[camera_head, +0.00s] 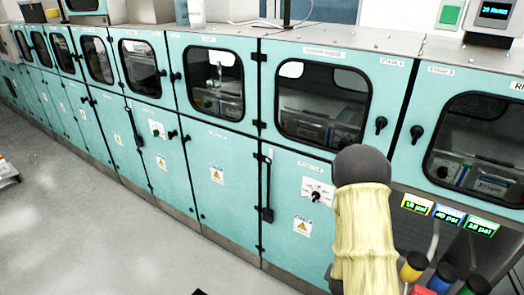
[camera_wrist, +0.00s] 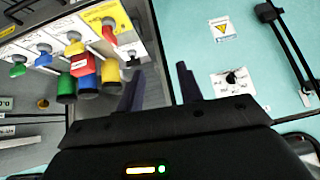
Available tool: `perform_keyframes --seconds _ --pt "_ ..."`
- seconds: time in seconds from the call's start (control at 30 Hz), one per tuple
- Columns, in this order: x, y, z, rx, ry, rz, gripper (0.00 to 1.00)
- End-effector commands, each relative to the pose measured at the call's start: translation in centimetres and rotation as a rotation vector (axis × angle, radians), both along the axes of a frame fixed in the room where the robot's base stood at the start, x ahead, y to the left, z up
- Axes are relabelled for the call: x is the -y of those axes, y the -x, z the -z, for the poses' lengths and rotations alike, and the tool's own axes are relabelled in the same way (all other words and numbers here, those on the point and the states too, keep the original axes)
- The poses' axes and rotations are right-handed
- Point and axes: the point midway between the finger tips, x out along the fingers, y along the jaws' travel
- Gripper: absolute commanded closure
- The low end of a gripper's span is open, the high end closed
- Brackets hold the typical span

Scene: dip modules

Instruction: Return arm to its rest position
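My arm (camera_head: 362,225) shows in the head view as a pale yellow sleeve with a dark grey joint, in front of the teal cabinets at the lower right. My gripper (camera_wrist: 158,84) shows in the wrist view with its two dark fingers spread apart. Nothing is between the fingers. Behind them are a teal door and a pale strip beside the valve panel. My gripper is not visible in the head view. No contact between the fingers and the cabinet can be seen.
Coloured valve handles (camera_wrist: 87,75) sit left of my fingers in the wrist view. A rotary switch (camera_wrist: 232,82) and a black door handle (camera_wrist: 268,13) lie to the right. Teal cabinets (camera_head: 225,175) line the wall. The grey floor (camera_head: 80,220) is open at the lower left.

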Motion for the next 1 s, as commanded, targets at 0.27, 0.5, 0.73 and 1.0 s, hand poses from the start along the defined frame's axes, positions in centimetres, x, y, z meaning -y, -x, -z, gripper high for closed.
perform_keyframes --seconds 0.27,0.5,0.73,1.0 --pt "-4.2 0.6 -6.4 -0.120 -0.075 -0.146 0.64" --pt "-7.4 3.3 -11.9 -0.234 -0.102 -0.301 0.64" --pt "-9.5 7.5 -16.9 -0.346 -0.092 -0.457 0.64" --pt "-10.4 11.3 -19.8 -0.438 -0.067 -0.562 0.64"
